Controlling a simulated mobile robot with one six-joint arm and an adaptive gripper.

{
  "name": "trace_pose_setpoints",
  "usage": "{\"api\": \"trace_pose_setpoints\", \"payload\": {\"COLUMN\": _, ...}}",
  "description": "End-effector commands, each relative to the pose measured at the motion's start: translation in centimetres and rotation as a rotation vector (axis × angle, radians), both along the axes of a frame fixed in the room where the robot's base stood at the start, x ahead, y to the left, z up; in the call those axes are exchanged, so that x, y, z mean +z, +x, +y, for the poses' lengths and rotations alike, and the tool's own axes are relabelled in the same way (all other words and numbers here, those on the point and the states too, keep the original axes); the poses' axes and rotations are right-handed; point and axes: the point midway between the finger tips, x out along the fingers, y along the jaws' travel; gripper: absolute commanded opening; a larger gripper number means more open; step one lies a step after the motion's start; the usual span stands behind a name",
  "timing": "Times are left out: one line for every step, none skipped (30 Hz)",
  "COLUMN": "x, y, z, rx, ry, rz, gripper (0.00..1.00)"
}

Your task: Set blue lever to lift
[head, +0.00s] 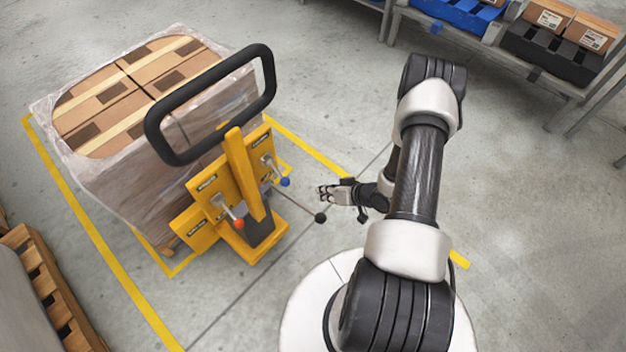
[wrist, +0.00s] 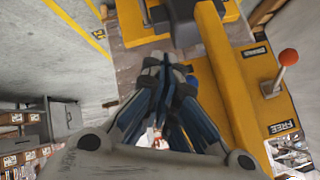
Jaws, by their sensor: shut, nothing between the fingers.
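The blue lever (head: 285,182) is on the right of the yellow panel of a pallet truck (head: 238,165). Its pale shaft runs from the panel down and right to a blue ball knob. The labels by it are too small to read in the head view. My gripper (head: 322,192) is to the right of the blue knob, apart from it, with its fingers pointing left toward the truck. In the wrist view my gripper (wrist: 168,68) is shut and empty, its fingers filling the middle.
A red-knobbed lever (head: 238,221) is on the panel's left; in the wrist view it stands by a "FREE" label (wrist: 284,127). A black knob (head: 320,218) on a thin rod sticks out just below my gripper. A black loop handle (head: 160,135) rises above.

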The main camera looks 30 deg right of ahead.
Motion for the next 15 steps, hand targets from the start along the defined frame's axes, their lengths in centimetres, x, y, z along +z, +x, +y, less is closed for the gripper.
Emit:
{"api": "trace_pose_setpoints", "payload": {"x": -0.3, "y": -0.8, "z": -0.4, "rx": -0.006, "ry": 0.003, "rz": 0.001, "gripper": 0.00}}
{"api": "trace_pose_setpoints", "payload": {"x": -0.5, "y": -1.1, "z": -0.6, "rx": -0.006, "ry": 0.003, "rz": 0.001, "gripper": 0.00}}
{"api": "trace_pose_setpoints", "payload": {"x": -0.7, "y": -1.5, "z": -0.9, "rx": -0.005, "ry": 0.000, "rz": 0.000, "gripper": 0.00}}
{"api": "trace_pose_setpoints", "payload": {"x": -0.9, "y": -1.7, "z": -1.0, "rx": -0.005, "ry": 0.000, "rz": 0.000, "gripper": 0.00}}
{"api": "trace_pose_setpoints", "payload": {"x": -1.0, "y": -2.0, "z": -1.0, "rx": -0.003, "ry": 0.000, "rz": -0.001, "gripper": 0.00}}
{"api": "trace_pose_setpoints", "payload": {"x": -1.1, "y": -2.2, "z": -1.1, "rx": -0.002, "ry": 0.001, "rz": 0.000, "gripper": 0.00}}
{"api": "trace_pose_setpoints", "payload": {"x": -1.2, "y": -2.3, "z": -1.2, "rx": -0.002, "ry": 0.001, "rz": 0.000, "gripper": 0.00}}
{"api": "trace_pose_setpoints", "payload": {"x": -1.3, "y": -2.4, "z": -1.3, "rx": -0.003, "ry": 0.001, "rz": -0.001, "gripper": 0.00}}
{"api": "trace_pose_setpoints", "payload": {"x": -1.3, "y": -2.5, "z": -1.3, "rx": -0.002, "ry": 0.000, "rz": -0.001, "gripper": 0.00}}
{"api": "trace_pose_setpoints", "payload": {"x": -1.3, "y": -2.6, "z": -1.3, "rx": -0.001, "ry": -0.001, "rz": -0.002, "gripper": 0.00}}
{"api": "trace_pose_setpoints", "payload": {"x": -1.4, "y": -2.6, "z": -1.3, "rx": -0.001, "ry": -0.001, "rz": -0.002, "gripper": 0.00}}
{"api": "trace_pose_setpoints", "payload": {"x": -1.4, "y": -2.6, "z": -1.3, "rx": -0.001, "ry": -0.001, "rz": -0.002, "gripper": 0.00}}
{"api": "trace_pose_setpoints", "payload": {"x": -1.4, "y": -2.6, "z": -1.3, "rx": -0.001, "ry": -0.001, "rz": -0.001, "gripper": 0.00}}
{"api": "trace_pose_setpoints", "payload": {"x": -1.4, "y": -2.6, "z": -1.3, "rx": -0.001, "ry": -0.001, "rz": -0.001, "gripper": 0.00}}
{"api": "trace_pose_setpoints", "payload": {"x": -1.4, "y": -2.6, "z": -1.3, "rx": -0.001, "ry": -0.001, "rz": -0.001, "gripper": 0.00}}
